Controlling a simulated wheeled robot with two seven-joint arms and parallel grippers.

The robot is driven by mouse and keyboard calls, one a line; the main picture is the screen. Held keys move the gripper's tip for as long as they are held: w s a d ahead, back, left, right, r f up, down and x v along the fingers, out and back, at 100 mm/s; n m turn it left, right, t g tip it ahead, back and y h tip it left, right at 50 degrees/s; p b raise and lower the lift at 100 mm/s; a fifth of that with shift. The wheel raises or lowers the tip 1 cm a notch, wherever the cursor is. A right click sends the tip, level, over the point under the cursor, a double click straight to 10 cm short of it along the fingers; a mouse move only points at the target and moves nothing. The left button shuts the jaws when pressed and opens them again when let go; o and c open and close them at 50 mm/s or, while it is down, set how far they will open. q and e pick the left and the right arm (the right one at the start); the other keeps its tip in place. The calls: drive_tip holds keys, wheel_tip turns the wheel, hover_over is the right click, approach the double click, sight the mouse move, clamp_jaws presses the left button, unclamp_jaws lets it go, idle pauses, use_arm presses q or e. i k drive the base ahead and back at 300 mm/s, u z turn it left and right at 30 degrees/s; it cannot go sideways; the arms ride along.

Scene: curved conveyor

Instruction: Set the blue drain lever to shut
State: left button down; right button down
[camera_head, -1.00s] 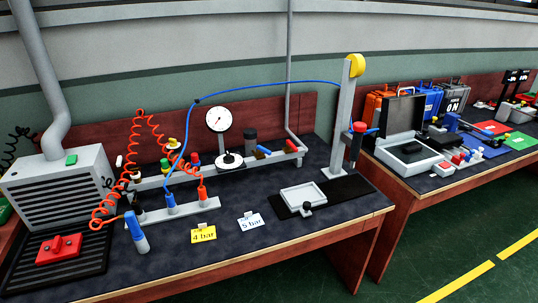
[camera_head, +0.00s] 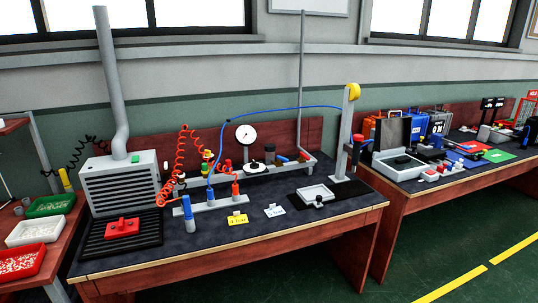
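A grey pipe rail (camera_head: 262,171) runs along the back of the dark-topped bench. Near its right end, beside a dark cylinder (camera_head: 270,152), sits a small dark blue piece (camera_head: 283,159) that may be the drain lever; it is too small to tell its setting. A red piece (camera_head: 303,156) sits to its right. A round white gauge (camera_head: 246,134) stands behind the rail. A blue-topped cylinder (camera_head: 187,207) stands in front, at the left end of a grey block (camera_head: 209,205). Neither of my grippers is in view.
A grey vented box (camera_head: 122,186) and a red block (camera_head: 122,227) are at the left. A coiled red hose (camera_head: 182,150) rises over the rail. A post (camera_head: 345,135) and tray (camera_head: 316,194) stand at the right.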

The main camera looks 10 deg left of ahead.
sight(279, 157)
drive_tip(key=u, duration=0.65)
drive_tip(key=i, duration=1.1)
drive_tip(key=z, duration=0.35)
drive_tip(key=i, duration=0.9)
drive_tip(key=z, duration=0.85)
